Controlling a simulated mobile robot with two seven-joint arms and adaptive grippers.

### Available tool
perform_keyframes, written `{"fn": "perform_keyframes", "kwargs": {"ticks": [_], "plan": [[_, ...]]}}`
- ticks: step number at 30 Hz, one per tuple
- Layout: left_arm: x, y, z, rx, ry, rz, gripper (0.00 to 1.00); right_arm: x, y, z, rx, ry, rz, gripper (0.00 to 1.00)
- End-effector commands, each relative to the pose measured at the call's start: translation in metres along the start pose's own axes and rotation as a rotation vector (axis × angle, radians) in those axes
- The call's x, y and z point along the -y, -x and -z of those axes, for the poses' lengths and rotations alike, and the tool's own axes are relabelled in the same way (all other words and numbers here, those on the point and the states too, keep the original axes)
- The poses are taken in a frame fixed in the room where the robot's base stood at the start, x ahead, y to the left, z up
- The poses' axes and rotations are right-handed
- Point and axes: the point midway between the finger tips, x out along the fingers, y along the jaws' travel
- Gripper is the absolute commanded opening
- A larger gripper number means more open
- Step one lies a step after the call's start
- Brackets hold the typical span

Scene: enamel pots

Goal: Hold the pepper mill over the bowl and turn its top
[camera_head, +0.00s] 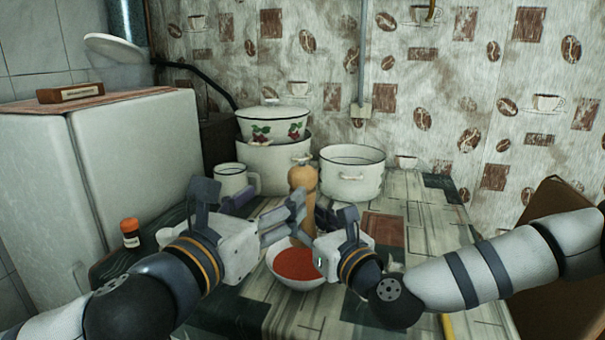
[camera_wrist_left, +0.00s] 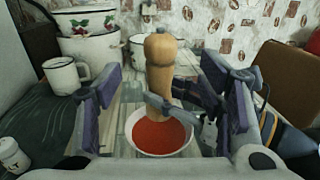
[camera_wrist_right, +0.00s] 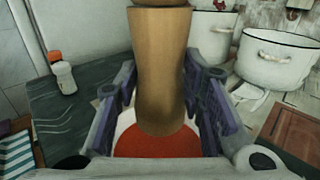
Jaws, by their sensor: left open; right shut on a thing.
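The wooden pepper mill (camera_head: 303,180) stands upright above the white bowl (camera_head: 275,262) of red contents; its round top shows clearly in the left wrist view (camera_wrist_left: 160,47). My right gripper (camera_head: 316,212) is shut on the mill's lower body, and in the right wrist view its fingers lie on both sides of the mill (camera_wrist_right: 160,60). The mill's lower end is over the bowl (camera_wrist_right: 128,122). My left gripper (camera_head: 264,208) is open, left of the mill. In the left wrist view the mill shows between its spread fingers, which look clear of it.
A small red-capped jar (camera_head: 130,233) is at the left. A brown chair (camera_head: 556,200) is at the right.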

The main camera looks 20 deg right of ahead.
Motion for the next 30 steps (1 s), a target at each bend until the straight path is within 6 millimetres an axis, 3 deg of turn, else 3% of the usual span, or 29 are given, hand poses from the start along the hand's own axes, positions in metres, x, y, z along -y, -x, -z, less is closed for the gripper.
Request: {"fn": "perform_keyframes", "kwargs": {"ticks": [12,15,26,30], "plan": [[0.001,-0.093,-0.001,-0.001,-0.001,-0.001,0.62,0.000,0.000,-0.001,0.002,0.000,0.000,0.02],[0.000,-0.107,-0.001,-0.001,-0.001,-0.001,0.62,0.000,0.000,-0.001,0.002,0.000,0.000,0.02],[0.001,-0.118,0.000,0.000,-0.002,0.001,0.62,0.000,0.000,-0.001,0.002,0.000,0.000,0.02],[0.000,-0.117,0.000,0.000,-0.002,0.000,0.35,0.000,0.000,-0.001,0.002,0.000,0.000,0.02]]}}
